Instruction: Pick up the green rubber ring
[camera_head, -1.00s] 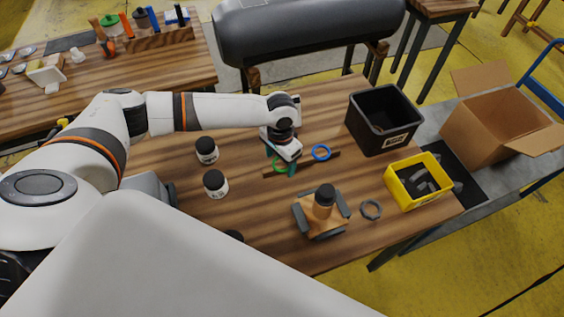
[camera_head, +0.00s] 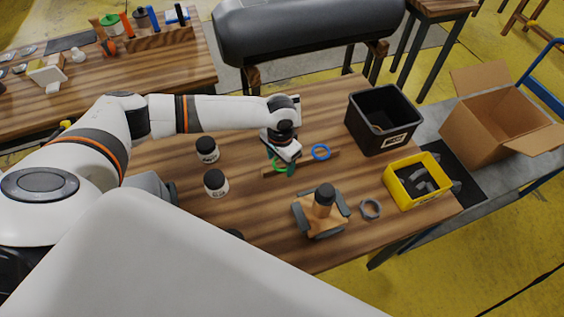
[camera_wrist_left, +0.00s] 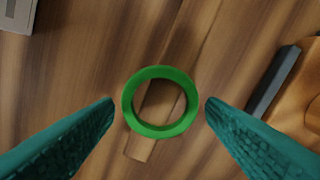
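The green rubber ring (camera_wrist_left: 128,101) lies between the two teal fingers of my left gripper (camera_wrist_left: 160,103) in the left wrist view. The fingers are spread wide, with a small gap to the ring on each side. A wooden strip (camera_wrist_left: 140,149) shows through and below the ring. In the head view the left gripper (camera_head: 281,166) is low over the table, partly covering the green ring (camera_head: 279,164) at the strip's left part. A blue ring (camera_head: 321,152) is at the strip's right part. My right gripper is not in view.
On the table (camera_head: 265,220) are two black-lidded jars (camera_head: 207,150) (camera_head: 216,184), a brown-and-grey fixture (camera_head: 322,215), a grey ring (camera_head: 362,212), a black bin (camera_head: 382,143) and a yellow bin (camera_head: 412,198). An open cardboard box (camera_head: 480,130) stands at the right.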

